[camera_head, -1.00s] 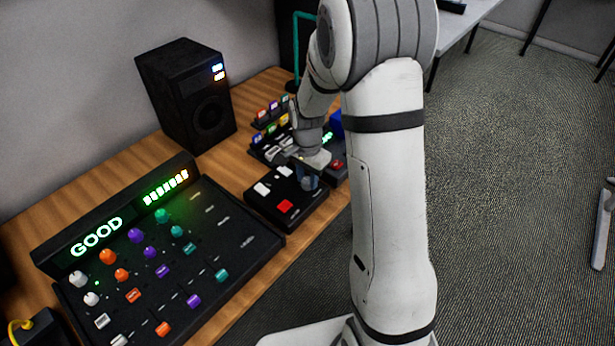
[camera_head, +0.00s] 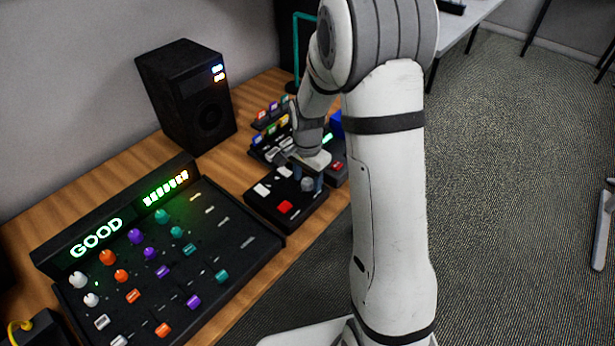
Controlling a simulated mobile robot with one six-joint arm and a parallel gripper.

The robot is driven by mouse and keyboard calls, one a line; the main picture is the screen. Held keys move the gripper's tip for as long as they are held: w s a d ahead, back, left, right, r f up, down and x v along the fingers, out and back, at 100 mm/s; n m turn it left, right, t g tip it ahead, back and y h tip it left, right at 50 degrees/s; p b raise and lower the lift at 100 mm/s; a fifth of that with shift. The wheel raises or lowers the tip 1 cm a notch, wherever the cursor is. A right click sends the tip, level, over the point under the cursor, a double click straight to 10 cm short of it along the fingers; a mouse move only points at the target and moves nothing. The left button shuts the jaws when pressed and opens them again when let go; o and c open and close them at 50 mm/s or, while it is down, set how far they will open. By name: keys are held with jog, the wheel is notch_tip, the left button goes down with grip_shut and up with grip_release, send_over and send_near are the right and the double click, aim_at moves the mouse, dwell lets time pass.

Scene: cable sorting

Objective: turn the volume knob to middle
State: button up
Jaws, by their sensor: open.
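A small black control box (camera_head: 262,204) sits on the wooden desk, with a red button (camera_head: 284,207), pale buttons (camera_head: 262,189) and a grey round knob (camera_head: 307,184) near its right side. No label is readable, so I cannot confirm that this grey knob is the volume knob. My gripper (camera_head: 307,178) points down over the box. It is open, with its fingers at and just behind the knob. I cannot tell whether they touch it. The knob's pointer direction is too small to read.
A black mixer panel (camera_head: 210,300) with coloured knobs, sliders and a lit "GOOD" display (camera_head: 97,237) lies to the left. A black speaker (camera_head: 187,95) stands behind. More small devices (camera_head: 275,135) sit beyond the box. The floor to the right is open.

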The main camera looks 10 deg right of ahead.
aim_at(307, 181)
notch_tip(307, 181, up, 7)
jog(key=shift+r, duration=0.4)
dwell(0.4)
jog(key=shift+s+r, duration=0.1)
jog(key=shift+r, duration=0.1)
jog(key=s+r+n+t+p, duration=0.1)
jog(key=s+r+n, duration=0.4)
jog(key=s, duration=0.5)
jog(key=s+r+n+t+p, duration=0.1)
jog(key=s+r+n+p, duration=0.2)
jog(key=s+r+n, duration=0.2)
jog(key=s+r, duration=0.3)
jog(key=s, duration=0.3)
jog(key=shift+s+r+n+t, duration=0.2)
jog(key=shift+n+t, duration=0.1)
jog(key=shift+n, duration=0.1)
jog(key=shift+d, duration=0.1)
